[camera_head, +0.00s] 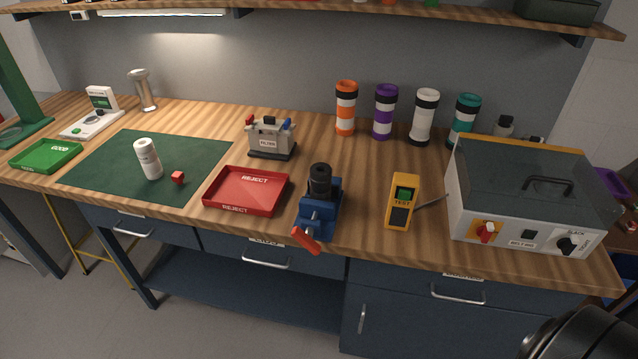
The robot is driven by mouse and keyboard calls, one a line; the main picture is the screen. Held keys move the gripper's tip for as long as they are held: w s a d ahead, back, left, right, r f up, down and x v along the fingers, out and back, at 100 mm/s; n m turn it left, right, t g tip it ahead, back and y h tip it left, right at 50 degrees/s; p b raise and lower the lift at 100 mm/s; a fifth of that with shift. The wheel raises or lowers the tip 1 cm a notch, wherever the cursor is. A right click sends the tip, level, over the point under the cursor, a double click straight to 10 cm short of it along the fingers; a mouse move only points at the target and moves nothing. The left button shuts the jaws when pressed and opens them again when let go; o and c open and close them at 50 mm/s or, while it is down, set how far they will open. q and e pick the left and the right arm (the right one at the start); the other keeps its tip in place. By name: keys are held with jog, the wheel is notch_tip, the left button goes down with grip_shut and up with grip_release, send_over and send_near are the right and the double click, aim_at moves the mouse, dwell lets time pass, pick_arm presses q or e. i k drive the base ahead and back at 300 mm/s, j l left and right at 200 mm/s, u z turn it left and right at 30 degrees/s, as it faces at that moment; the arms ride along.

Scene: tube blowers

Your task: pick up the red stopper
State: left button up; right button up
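A small red block-like piece, which looks like the red stopper (178,178), sits on the dark green mat (205,150) at the left of the workbench. A white bottle (147,159) stands upright just left of it, apart from it. Neither of my grippers shows in the head view. A dark rounded part at the bottom right corner looks like a piece of my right arm, with no fingers visible.
A red REJECT tray (247,190) lies right of the mat, with a blue vise (318,209) beside it. A FILTER fixture (271,138) stands behind. A green GOOD tray (46,156) is left. A yellow tester (402,202) and grey box (520,200) are right.

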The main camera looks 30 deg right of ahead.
aim_at(178, 177)
jog(key=i+j+z, duration=0.25)
jog(key=i, duration=0.25)
jog(key=i+j+z, duration=0.2)
jog(key=i, duration=0.3)
jog(key=i+j+z, duration=0.25)
jog(key=i, duration=0.2)
